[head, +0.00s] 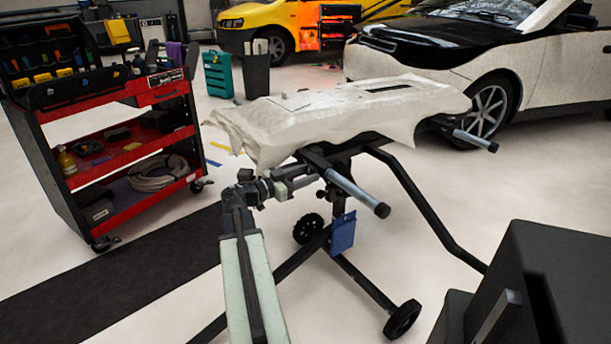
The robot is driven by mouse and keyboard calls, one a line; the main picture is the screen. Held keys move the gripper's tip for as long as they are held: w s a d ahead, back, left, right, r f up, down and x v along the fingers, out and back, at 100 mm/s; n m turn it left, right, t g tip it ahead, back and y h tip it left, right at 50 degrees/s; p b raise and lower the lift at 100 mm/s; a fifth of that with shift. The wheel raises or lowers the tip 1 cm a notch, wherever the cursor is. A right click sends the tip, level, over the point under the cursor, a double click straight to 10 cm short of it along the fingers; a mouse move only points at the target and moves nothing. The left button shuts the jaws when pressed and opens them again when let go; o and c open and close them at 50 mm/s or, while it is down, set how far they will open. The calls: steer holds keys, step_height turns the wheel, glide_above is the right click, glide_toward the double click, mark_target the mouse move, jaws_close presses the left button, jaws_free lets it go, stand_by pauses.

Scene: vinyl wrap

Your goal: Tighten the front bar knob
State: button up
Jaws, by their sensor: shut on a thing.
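A wheeled work stand (408,195) with a black frame carries a wrapped panel (300,115). Its front bar (350,188) is a grey tube with a black end that sticks out toward the lower right. My arm reaches up from the bottom and bends right to the stand. My gripper (312,172) is at the inner end of the front bar, below the panel's front edge. It is shut on the front bar knob, which is small here and mostly hidden by the jaws. How tight the knob is cannot be seen.
A red and black tool cart (115,150) stands at the left. A blue cloth or pad (342,232) hangs low on the stand. A second grey bar (470,138) sticks out at the right. Cars stand behind. Open floor lies around the stand; a dark mat (110,275) is at lower left.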

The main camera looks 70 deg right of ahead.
steer(key=shift+s+a, duration=0.1)
steer(key=shift+s, duration=0.05)
steer(key=o, duration=1.4)
steer(key=v, duration=0.7)
steer(key=shift+w+a, duration=0.25)
steer(key=shift+a, duration=0.1)
